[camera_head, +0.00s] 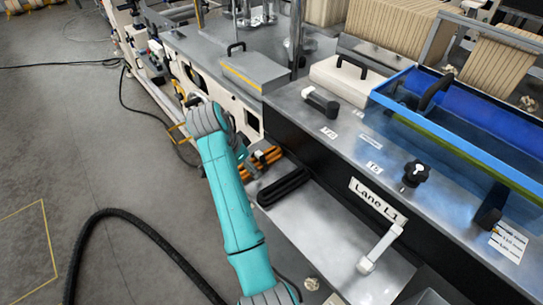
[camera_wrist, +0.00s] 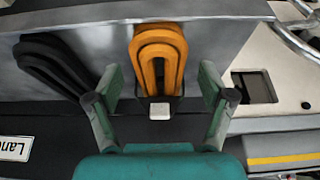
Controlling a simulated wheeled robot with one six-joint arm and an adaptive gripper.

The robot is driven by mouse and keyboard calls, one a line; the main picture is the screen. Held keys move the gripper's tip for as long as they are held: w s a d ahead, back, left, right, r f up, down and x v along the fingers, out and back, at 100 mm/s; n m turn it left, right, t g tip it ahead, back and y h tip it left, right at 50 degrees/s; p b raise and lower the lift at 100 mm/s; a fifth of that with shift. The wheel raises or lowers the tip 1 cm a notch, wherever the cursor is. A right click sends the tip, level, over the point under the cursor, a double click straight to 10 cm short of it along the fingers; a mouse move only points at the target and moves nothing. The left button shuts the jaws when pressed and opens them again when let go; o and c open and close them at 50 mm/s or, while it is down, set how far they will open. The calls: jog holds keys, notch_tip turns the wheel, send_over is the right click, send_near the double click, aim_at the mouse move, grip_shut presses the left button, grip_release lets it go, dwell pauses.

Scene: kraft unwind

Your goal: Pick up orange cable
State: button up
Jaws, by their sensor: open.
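The orange cable (camera_wrist: 158,58) is a flat coiled loop lying on a grey metal shelf. In the wrist view it sits ahead of my gripper (camera_wrist: 160,92), between the lines of the two green fingers. The fingers are spread apart and no finger is seen pressing on the cable. In the head view the orange cable (camera_head: 265,156) shows beside my gripper (camera_head: 243,158), partly hidden by my teal arm and wrist.
A black coiled cable (camera_head: 284,188) lies close to the orange one on the same shelf (camera_head: 320,235); it also shows in the wrist view (camera_wrist: 55,65). The machine's dark side wall carries a "Lane L1" label (camera_head: 378,199). A white-ended handle (camera_head: 380,248) stands on the shelf's right.

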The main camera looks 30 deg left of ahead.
jog(key=shift+f, duration=0.25)
jog(key=c, duration=1.2)
jog(key=shift+c, duration=0.2)
jog(key=shift+w+r, duration=0.1)
jog(key=shift+r, duration=0.05)
